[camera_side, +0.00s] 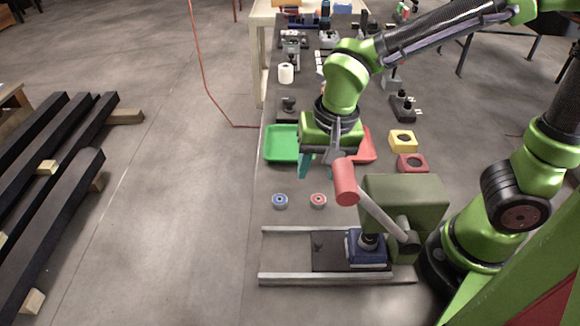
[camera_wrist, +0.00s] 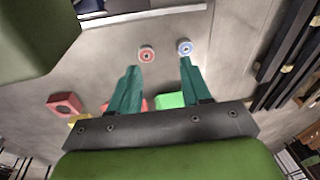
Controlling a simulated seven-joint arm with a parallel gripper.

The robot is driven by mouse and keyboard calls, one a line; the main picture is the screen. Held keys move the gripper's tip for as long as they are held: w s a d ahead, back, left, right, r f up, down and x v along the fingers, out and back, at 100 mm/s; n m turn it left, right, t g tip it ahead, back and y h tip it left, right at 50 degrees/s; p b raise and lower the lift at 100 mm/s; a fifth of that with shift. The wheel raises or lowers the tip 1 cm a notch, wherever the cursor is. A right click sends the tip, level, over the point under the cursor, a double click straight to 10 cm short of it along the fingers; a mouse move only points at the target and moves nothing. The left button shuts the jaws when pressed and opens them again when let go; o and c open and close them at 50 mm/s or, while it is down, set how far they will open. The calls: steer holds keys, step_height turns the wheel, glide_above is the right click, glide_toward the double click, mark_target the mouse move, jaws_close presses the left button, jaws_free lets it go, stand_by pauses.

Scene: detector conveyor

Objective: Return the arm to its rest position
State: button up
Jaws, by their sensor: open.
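My gripper (camera_side: 316,163) hangs above the table in the side view, behind the red-ended lever. In the wrist view my gripper (camera_wrist: 160,70) shows two teal fingers spread apart, with nothing between them. A blue round button (camera_side: 280,201) and a red round button (camera_side: 318,200) lie on the table just in front of it. The wrist view also shows the red button (camera_wrist: 147,54) and the blue button (camera_wrist: 185,47) beyond the fingertips.
A green tray (camera_side: 282,157) and a red tray (camera_side: 368,158) lie behind my gripper. An olive box (camera_side: 420,190) with a red-handled lever (camera_side: 346,190) stands close at right. A blue block (camera_side: 366,252) sits between metal rails (camera_side: 310,279). Yellow (camera_side: 403,147) and red (camera_side: 412,169) blocks lie at right.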

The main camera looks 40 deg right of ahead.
steer(key=s+d+r+n+t+y, duration=0.1)
steer(key=s+d+r+n+t, duration=0.3)
steer(key=d+r, duration=0.5)
steer(key=shift+s+d+r+t+y, duration=0.3)
steer(key=shift+r+t, duration=0.25)
steer(key=shift+t, duration=0.15)
